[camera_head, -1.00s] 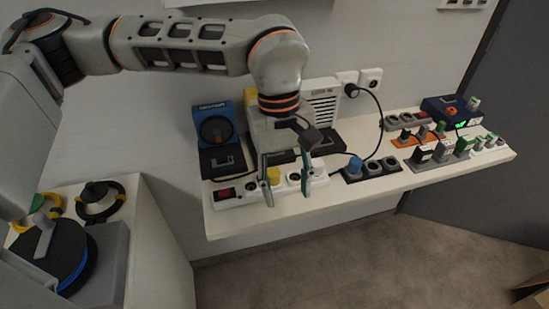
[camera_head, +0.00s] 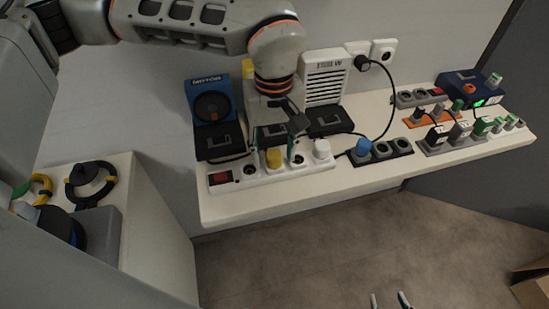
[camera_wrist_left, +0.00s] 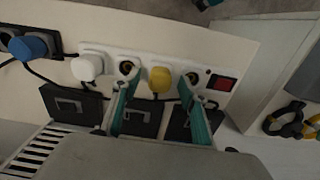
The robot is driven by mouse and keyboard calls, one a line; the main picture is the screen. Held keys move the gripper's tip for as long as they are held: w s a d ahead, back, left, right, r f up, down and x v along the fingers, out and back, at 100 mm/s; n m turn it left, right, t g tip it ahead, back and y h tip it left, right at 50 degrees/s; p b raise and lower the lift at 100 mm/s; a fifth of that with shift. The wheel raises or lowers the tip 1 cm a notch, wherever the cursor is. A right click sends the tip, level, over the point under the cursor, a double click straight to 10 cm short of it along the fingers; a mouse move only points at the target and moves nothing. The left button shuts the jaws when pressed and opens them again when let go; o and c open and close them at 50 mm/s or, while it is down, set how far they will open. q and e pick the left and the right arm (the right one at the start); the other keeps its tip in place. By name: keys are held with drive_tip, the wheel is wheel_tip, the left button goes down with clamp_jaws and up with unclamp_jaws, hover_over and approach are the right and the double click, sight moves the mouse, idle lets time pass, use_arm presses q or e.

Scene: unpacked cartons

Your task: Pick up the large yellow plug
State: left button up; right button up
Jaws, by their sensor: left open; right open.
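The yellow plug (camera_head: 274,158) stands upright in a white power strip (camera_head: 240,183) on the shelf, between two empty sockets. It also shows in the left wrist view (camera_wrist_left: 160,79). My left gripper (camera_head: 276,149) is open above and slightly behind the plug, with nothing held. In the left wrist view its two teal fingers (camera_wrist_left: 161,88) stand apart, one on each side of the plug in the picture. I cannot tell their exact height over it. My right gripper (camera_head: 390,300) is open and empty at the bottom edge, well off the shelf.
A white plug (camera_head: 321,149) sits in the same strip to the right. A blue plug (camera_head: 362,147) is in a black strip beyond it. Black boxes (camera_head: 222,146) and a white vented device (camera_head: 325,78) stand behind. Several plugs and strips crowd the right end. The shelf front is clear.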

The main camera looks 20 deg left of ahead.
sight(274, 154)
use_arm(q)
drive_tip(key=shift+f, duration=0.35)
clamp_jaws()
drive_tip(key=shift+r, duration=0.2)
wheel_tip(274, 154, up, 20)
drive_tip(key=p, duration=0.2)
drive_tip(key=shift+f+p, duration=0.15)
drive_tip(key=shift+p, duration=0.25)
use_arm(e)
drive_tip(key=shift+s+a+r, duration=0.1)
drive_tip(key=shift+a+r, duration=0.1)
drive_tip(key=shift+r, duration=0.3)
drive_tip(key=shift+s+a+r, duration=0.1)
drive_tip(key=shift+a+r, duration=0.05)
drive_tip(key=shift+r, duration=0.3)
drive_tip(key=shift+w+r, duration=0.1)
